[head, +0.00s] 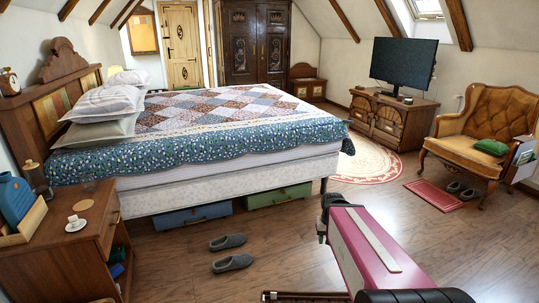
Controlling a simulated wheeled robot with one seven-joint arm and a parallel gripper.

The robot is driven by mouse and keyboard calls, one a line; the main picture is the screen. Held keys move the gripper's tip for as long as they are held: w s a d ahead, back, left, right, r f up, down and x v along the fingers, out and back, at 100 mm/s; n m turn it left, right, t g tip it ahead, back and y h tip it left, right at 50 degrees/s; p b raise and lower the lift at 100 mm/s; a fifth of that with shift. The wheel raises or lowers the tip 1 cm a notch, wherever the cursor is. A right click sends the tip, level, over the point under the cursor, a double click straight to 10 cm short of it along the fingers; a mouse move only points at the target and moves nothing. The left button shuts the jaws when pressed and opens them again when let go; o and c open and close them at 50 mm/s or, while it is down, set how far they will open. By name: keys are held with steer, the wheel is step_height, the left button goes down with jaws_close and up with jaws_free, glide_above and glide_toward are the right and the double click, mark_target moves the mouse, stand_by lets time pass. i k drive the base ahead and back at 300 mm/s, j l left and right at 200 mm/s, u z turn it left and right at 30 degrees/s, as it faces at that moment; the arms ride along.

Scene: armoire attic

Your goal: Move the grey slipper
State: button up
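Two dark grey slippers lie on the wooden floor near the bottom middle of the head view. The farther grey slipper (227,242) lies just beyond the nearer grey slipper (233,262), with a small gap between them. Another pair of dark slippers, one at the left (453,187) and one at the right (468,194), lies by the armchair. My pink and black arm reaches in from the bottom edge, right of the nearer pair. I cannot make out my gripper's fingers in this view.
The bed (240,183) stands behind the near slippers, with a blue box (193,217) and a green box (278,196) under it. A nightstand (55,255) is at left. A red mat (433,195) lies before the armchair (487,130). Floor around the near slippers is clear.

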mark_target(228, 241)
steer(key=i+l, duration=0.15)
steer(key=i, duration=0.3)
steer(key=i+l, duration=0.15)
steer(key=i, duration=0.3)
steer(key=i+l+u, duration=1.05)
steer(key=l, duration=0.15)
steer(key=l+u, duration=0.25)
steer(key=i+l+u, duration=0.25)
steer(key=l, duration=0.3)
steer(key=k+j, duration=0.05)
steer(key=k, duration=0.05)
